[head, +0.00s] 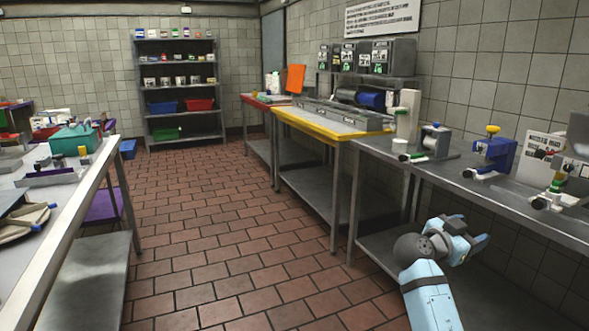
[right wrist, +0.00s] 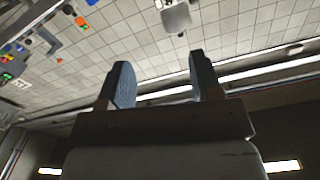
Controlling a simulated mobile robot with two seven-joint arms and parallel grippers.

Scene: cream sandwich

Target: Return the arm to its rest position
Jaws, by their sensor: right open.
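My right arm comes in from the bottom right of the head view. Its gripper (head: 481,243) is low, in front of the steel counter (head: 385,153) on the right and below its top. In the right wrist view the two fingers of this gripper (right wrist: 164,82) stand apart with nothing between them, so it is open and empty. Behind them that view shows tiled wall and a pale counter edge. My left gripper is not in view.
The steel counter carries a blue device (head: 494,152) and other small devices close above the right gripper. Beyond it stands a yellow-edged table (head: 320,128). A worktable (head: 85,185) is on the left. The brick-red floor (head: 220,240) between is clear. A shelf rack (head: 178,94) stands at the back.

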